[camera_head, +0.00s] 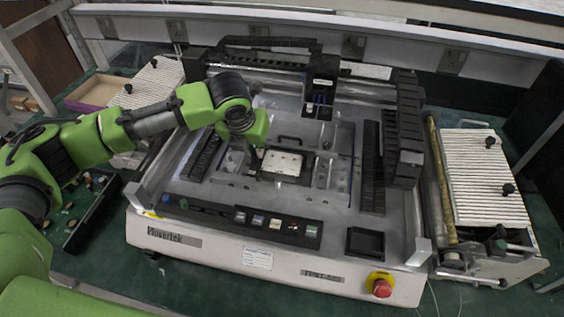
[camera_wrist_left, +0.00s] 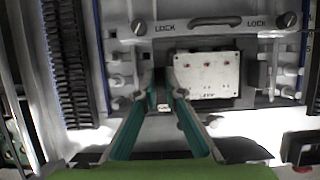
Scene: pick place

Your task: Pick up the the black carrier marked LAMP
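A dark carrier (camera_head: 262,176) sits in the middle of the machine bed in the head view, with a pale plate (camera_head: 282,162) on it. The plate also shows in the left wrist view (camera_wrist_left: 207,75), with several red dots. I cannot read the word LAMP on the carrier. My left gripper (camera_wrist_left: 160,88) has its teal fingertips close together with a small gap, at the left edge of the plate, where a dark edge shows between them. I cannot tell whether they press on it. In the head view the arm hides most of the fingers. My right gripper is not in view.
A black gantry (camera_head: 321,88) stands behind the plate, with black cable chains (camera_head: 400,130) at the right. A curved handle (camera_wrist_left: 215,21) between two LOCK knobs lies behind the plate. A red stop button (camera_head: 381,288) and an empty black tray (camera_head: 365,242) are at the front.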

